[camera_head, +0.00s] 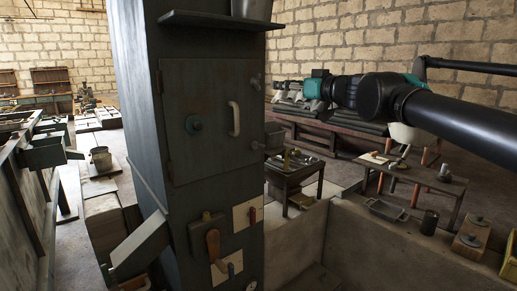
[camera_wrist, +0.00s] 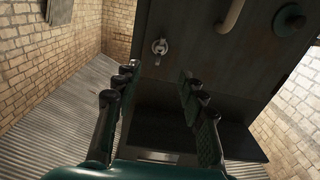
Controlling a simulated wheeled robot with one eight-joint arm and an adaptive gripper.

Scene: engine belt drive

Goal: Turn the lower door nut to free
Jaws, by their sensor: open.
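The lower door nut (camera_head: 257,145) is a small metal fastener on the right edge of the dark cabinet door (camera_head: 215,120). A similar upper nut (camera_head: 256,82) sits above it. My gripper (camera_head: 278,85) comes in from the right at about the upper nut's height, apart from the door. The wrist view appears upside down. There my gripper (camera_wrist: 158,72) is open and empty, with a winged nut (camera_wrist: 160,46), seemingly the upper one, just beyond and between the fingertips. The lower nut does not show there.
The door has a pale handle (camera_head: 234,118) and a round green knob (camera_head: 194,124). A shelf (camera_head: 220,20) juts out above the door. A low wall (camera_head: 300,240) and tables with tools (camera_head: 415,180) stand to the right.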

